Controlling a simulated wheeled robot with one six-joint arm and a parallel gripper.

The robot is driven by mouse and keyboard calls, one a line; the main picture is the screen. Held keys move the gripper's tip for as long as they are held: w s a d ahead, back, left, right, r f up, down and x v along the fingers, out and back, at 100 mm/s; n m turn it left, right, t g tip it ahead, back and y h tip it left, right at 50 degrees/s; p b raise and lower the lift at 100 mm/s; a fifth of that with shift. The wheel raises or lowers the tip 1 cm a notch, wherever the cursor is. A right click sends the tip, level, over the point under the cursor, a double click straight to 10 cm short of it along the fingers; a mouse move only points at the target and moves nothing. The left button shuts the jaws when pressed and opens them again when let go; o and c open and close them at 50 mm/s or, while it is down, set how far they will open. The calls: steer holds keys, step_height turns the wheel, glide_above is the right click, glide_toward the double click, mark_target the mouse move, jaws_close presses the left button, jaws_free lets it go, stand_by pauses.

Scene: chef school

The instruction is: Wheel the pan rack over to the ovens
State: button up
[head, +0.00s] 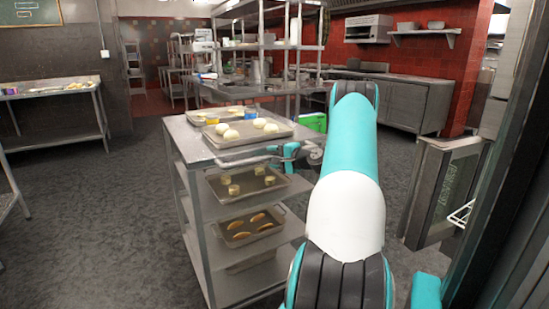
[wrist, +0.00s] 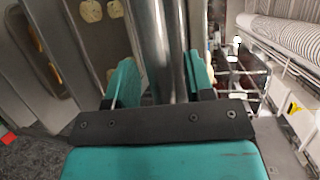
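The pan rack (head: 202,245) is a grey metal cart with open shelves, standing in front of me, left of my arm. Its top holds trays with pale dough rounds (head: 230,133); lower shelves hold a tray of small pastries (head: 233,188) and a pan of browned pieces (head: 240,226). My gripper (head: 278,165) is at the handle bar (head: 235,160) on the rack's near side. In the wrist view, the teal fingers (wrist: 165,85) sit on either side of the upright-looking metal bar (wrist: 155,35) and appear closed on it. An oven-like unit with a glass door (head: 447,190) stands at the right.
A wire shelf (head: 462,213) shows at the right unit. A tall metal shelving unit (head: 270,47) stands behind the rack. A side table (head: 55,90) is at the left wall, counters (head: 400,100) at the back right. The dark floor (head: 90,220) left of the rack is clear.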

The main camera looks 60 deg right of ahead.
steer(key=b+v, duration=0.1)
steer(key=v, duration=1.6)
steer(key=shift+s+r, duration=0.15)
